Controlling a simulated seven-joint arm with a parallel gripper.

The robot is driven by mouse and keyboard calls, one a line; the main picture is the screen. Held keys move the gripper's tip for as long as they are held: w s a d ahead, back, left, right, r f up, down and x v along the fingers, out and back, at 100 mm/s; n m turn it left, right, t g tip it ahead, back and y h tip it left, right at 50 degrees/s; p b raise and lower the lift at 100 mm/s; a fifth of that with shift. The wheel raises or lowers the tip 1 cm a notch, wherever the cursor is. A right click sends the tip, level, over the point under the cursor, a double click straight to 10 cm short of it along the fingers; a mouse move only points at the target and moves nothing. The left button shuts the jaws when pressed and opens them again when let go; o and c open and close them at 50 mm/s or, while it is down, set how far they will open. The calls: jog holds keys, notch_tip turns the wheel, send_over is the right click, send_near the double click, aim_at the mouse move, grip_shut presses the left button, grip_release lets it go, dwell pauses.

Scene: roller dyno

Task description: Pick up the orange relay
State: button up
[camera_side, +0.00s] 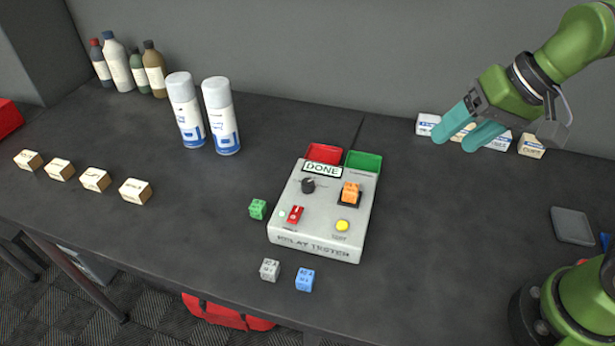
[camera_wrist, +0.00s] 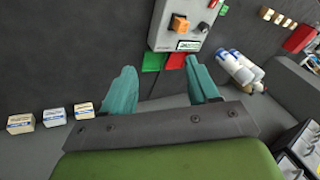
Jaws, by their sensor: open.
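The orange relay (camera_side: 350,191) sits in a black socket on the upper right of the grey relay tester (camera_side: 314,246). In the wrist view the orange relay (camera_wrist: 180,24) shows on the tester (camera_wrist: 166,37) beyond my fingers. My gripper (camera_side: 462,134) has teal fingers and is held above the table at the back right, to the right of the tester and apart from the relay. In the wrist view my gripper (camera_wrist: 162,82) is open, with nothing between its fingers.
Green (camera_side: 257,209), grey (camera_side: 269,270) and blue (camera_side: 305,279) relays lie near the tester. Red (camera_side: 324,153) and green (camera_side: 364,161) bins sit behind it. Spray cans (camera_side: 221,117) stand back left. Small boxes (camera_side: 531,145) lie near my gripper.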

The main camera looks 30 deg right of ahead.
aim_at(351, 187)
jog(key=w+a+m+g+h, duration=0.15)
jog(key=w+a+m, duration=0.3)
jog(key=m, duration=0.65)
jog(key=w+a+m+g+h, duration=0.15)
jog(key=w+a+m, duration=0.3)
jog(key=m, duration=0.75)
jog(key=shift+g+y, duration=0.3)
jog(key=shift+y, duration=0.1)
jog(key=w+f, duration=0.1)
jog(key=f, duration=1)
jog(key=w+a+f, duration=0.1)
jog(key=f, duration=0.4)
jog(key=shift+w+a+f, duration=0.1)
jog(key=shift+w+f, duration=0.1)
jog(key=shift+w, duration=0.1)
jog(key=shift+c, duration=0.4)
grip_shut()
jog(key=shift+r, duration=0.15)
